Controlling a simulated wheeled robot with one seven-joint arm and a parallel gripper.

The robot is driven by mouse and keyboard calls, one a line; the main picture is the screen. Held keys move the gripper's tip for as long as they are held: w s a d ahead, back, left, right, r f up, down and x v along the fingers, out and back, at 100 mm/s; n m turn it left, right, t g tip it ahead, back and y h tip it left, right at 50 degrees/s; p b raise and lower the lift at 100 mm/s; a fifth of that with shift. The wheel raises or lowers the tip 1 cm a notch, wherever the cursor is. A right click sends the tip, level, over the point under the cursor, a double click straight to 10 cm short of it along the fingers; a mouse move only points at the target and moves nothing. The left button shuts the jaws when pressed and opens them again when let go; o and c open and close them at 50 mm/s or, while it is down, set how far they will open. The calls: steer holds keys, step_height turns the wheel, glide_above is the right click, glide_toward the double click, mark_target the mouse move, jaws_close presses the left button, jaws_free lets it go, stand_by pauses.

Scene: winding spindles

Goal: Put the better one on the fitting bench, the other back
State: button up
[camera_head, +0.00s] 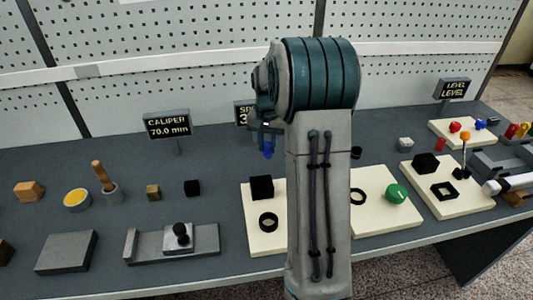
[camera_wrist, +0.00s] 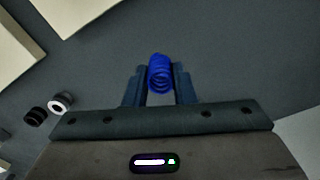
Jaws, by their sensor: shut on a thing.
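My gripper (camera_wrist: 160,72) is shut on a blue coiled piece (camera_wrist: 160,78), like a spring, held between its two dark fingers. In the head view the blue piece (camera_head: 267,151) hangs below my gripper (camera_head: 267,138), in front of a partly hidden sign, above the grey table. I cannot tell its exact height. No second blue coil can be made out clearly. I cannot tell which surface is the fitting bench. A sign (camera_head: 167,126) reads "CALIPER 70.0 mm"; a grey slide fixture (camera_head: 200,240) stands in front of it.
Pale boards carry black blocks and rings (camera_head: 268,221), a green knob (camera_head: 396,194) and an orange-tipped lever (camera_head: 465,140). A "LEVEL" sign (camera_head: 455,88) stands right. My arm hides the middle.

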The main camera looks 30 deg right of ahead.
mark_target(266, 157)
steer(key=shift+w+a+f, duration=0.1)
steer(key=shift+a+f, duration=0.1)
steer(key=shift+f, duration=1.9)
steer(key=shift+f, duration=0.2)
steer(key=o, duration=1)
steer(key=shift+c, duration=0.2)
steer(key=shift+r, duration=0.1)
